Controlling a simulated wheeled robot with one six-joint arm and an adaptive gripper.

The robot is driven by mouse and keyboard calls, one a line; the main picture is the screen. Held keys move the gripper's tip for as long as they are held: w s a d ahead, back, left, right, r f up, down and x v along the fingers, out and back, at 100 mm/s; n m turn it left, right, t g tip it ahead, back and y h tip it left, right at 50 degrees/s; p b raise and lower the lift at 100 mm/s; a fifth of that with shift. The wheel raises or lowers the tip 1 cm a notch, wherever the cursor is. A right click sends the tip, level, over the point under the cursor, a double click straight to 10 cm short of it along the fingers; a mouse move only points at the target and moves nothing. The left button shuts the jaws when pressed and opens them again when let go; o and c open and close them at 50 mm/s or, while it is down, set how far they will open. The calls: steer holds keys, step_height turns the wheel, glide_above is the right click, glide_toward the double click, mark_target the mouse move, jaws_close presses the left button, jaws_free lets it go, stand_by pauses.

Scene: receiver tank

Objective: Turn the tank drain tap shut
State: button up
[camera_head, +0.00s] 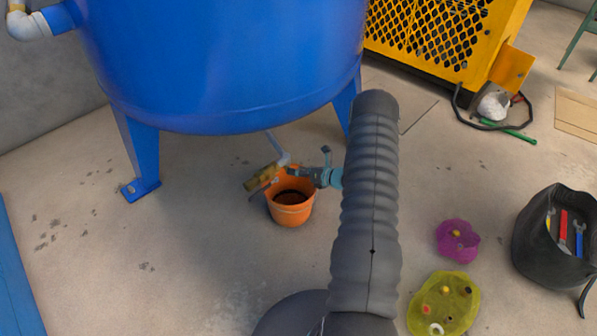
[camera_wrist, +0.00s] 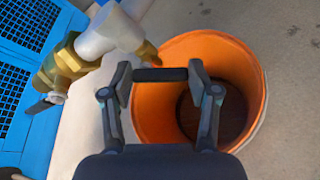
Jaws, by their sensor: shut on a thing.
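The brass drain tap (camera_head: 262,178) sits on a pale pipe (camera_head: 283,158) below the blue tank (camera_head: 225,60). In the wrist view the tap's brass body (camera_wrist: 66,60) and the white fitting (camera_wrist: 100,36) lie at the upper left. My gripper (camera_wrist: 160,78) is shut on a short dark bar (camera_wrist: 160,74), which looks like the tap's handle; its join to the tap is not clear. In the head view my gripper (camera_head: 302,173) reaches in from the right, just above the orange bucket's rim, and its fingertips are small there.
The orange bucket (camera_head: 290,215) with dark contents stands under the tap; it also shows in the wrist view (camera_wrist: 150,110). Blue tank legs (camera_head: 138,150) flank it.

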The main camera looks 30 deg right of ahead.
steer(key=n+h+b, duration=0.1)
steer(key=n+b, duration=0.1)
steer(key=b, duration=0.2)
steer(key=n+h+b, duration=0.2)
steer(key=b, duration=0.2)
steer(key=shift+a+r+t, duration=0.1)
steer(key=shift+r+t, duration=0.3)
steer(key=shift+r, duration=0.1)
steer(key=o, duration=1.2)
steer(key=shift+c, duration=0.2)
steer(key=v, duration=1.2)
